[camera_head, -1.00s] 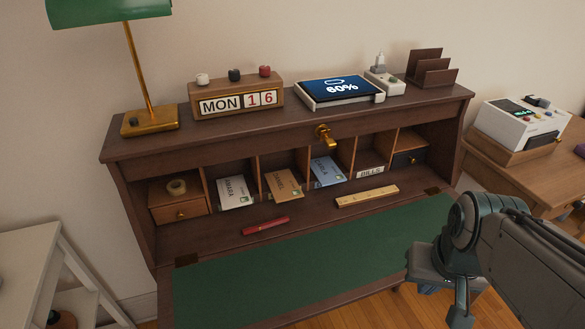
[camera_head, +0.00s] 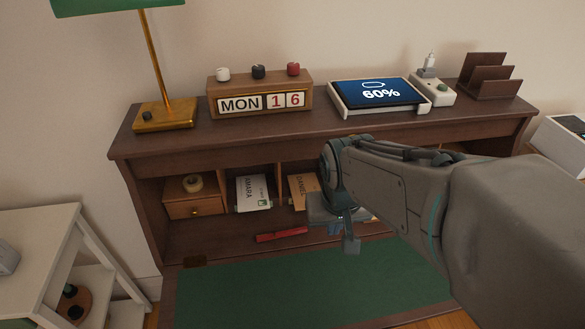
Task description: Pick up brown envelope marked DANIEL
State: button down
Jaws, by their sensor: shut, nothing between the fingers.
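The brown envelope marked DANIEL (camera_head: 298,188) leans in a pigeonhole of the desk, to the right of the white envelope marked AMARA (camera_head: 253,192). Its right part is close to my arm in the picture, and its lower right is partly covered. My gripper (camera_head: 350,238) is in front of the pigeonholes, to the right of the brown envelope and lower in the picture. It is shut and empty, apart from the envelope. My wrist and forearm hide the pigeonholes further right, including the blue envelope.
A red pen-like item (camera_head: 281,235) lies before the pigeonholes, above the green writing surface (camera_head: 300,278). A day calendar (camera_head: 262,97), tablet (camera_head: 380,94) and brass lamp (camera_head: 160,112) stand on the desk top. A white side table (camera_head: 45,235) stands at left.

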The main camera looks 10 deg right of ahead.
jog(key=w+f+m+p, duration=0.1)
jog(key=w+f+p, duration=0.3)
jog(key=w, duration=0.6)
jog(key=shift+t, duration=0.3)
jog(key=b+x, duration=0.1)
jog(key=x, duration=0.3)
jog(key=b+x, duration=0.2)
jog(key=x, duration=0.1)
jog(key=b+x, duration=0.1)
jog(key=x, duration=0.3)
jog(key=shift+s+f, duration=0.25)
jog(key=shift+f, duration=0.2)
jog(key=w, duration=0.2)
jog(key=w+p, duration=0.1)
jog(key=shift+d+r, duration=0.3)
jog(key=shift+d, duration=0.05)
jog(key=shift+w, duration=0.5)
jog(key=shift+w+d, duration=0.1)
jog(key=shift+w+d+f, duration=0.1)
jog(key=shift+w, duration=0.65)
jog(key=shift+w, duration=0.1)
